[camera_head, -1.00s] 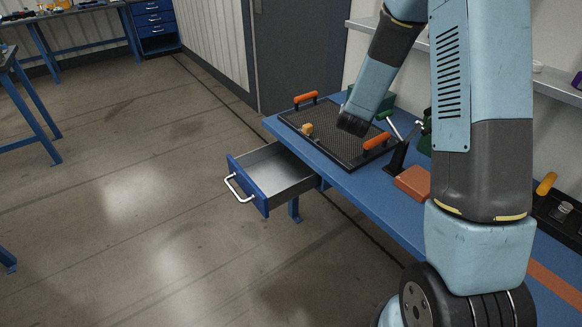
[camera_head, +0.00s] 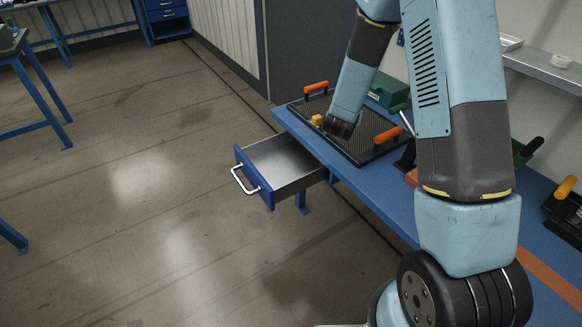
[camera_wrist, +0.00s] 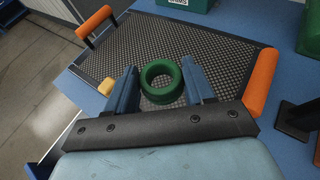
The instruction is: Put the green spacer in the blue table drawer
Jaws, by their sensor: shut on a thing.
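The green spacer (camera_wrist: 161,81), a ring, is between the two blue fingers of my gripper (camera_wrist: 161,85) in the wrist view. My gripper is shut on it, above the black mesh tray. In the head view my gripper (camera_head: 338,130) is over the tray and the spacer is hidden there. The blue table drawer (camera_head: 285,165) is pulled open at the table's left side, with a blue front and a white handle. Its visible inside is empty. It is to the left of and below my gripper.
The black mesh tray (camera_head: 358,146) with orange handles lies on the blue table (camera_head: 375,195). A small yellow piece (camera_head: 317,119) sits on it near my gripper. A green bin (camera_head: 389,90) stands behind. The floor left of the drawer is clear.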

